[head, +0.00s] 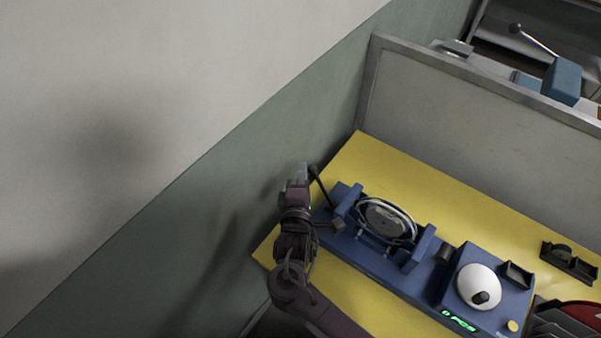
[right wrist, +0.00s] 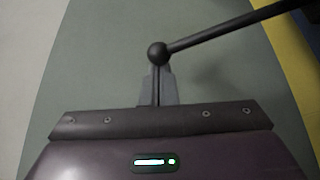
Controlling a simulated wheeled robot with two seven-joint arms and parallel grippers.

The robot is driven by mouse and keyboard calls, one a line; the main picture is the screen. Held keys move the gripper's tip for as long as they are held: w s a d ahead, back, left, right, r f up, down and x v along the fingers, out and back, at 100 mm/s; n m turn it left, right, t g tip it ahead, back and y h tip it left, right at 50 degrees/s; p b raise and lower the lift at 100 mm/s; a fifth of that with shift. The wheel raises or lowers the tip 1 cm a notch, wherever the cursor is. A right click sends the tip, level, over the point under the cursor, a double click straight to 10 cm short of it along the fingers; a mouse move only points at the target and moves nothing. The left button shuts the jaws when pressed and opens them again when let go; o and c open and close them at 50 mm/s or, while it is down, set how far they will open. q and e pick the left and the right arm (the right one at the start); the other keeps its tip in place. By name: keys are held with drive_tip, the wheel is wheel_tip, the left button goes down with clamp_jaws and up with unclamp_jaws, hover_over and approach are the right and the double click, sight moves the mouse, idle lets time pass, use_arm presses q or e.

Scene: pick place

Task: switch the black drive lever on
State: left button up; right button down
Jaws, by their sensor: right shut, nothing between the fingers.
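The black drive lever (head: 322,187) is a thin rod with a round ball knob, rising from the left end of a blue machine (head: 375,260). It leans up and to the left in the head view. My right gripper (head: 301,172) is shut and empty, just left of the knob. In the right wrist view, the knob (right wrist: 158,54) sits right at the tips of my closed right gripper (right wrist: 157,88), and the rod runs off to the upper right. I cannot tell whether the fingertips touch the knob. My left gripper is not in view.
The machine stands on a yellow table (head: 480,202) and carries a round metal part in a holder (head: 388,220), a white dome (head: 478,286) and a green lit display (head: 458,320). A grey partition (head: 470,120) stands behind. A wall (head: 215,200) is close on the left.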

drive_tip(key=s+d+r+m+t+h, duration=0.1)
drive_tip(key=s+d+r+m+t, duration=0.1)
drive_tip(key=s+d+m, duration=0.2)
drive_tip(key=shift+s+d+r+m+t, duration=0.2)
drive_tip(key=shift+s+d+m+t, duration=0.2)
drive_tip(key=shift+d+m, duration=0.7)
drive_tip(key=shift+d+n, duration=0.25)
drive_tip(key=shift+n, duration=0.05)
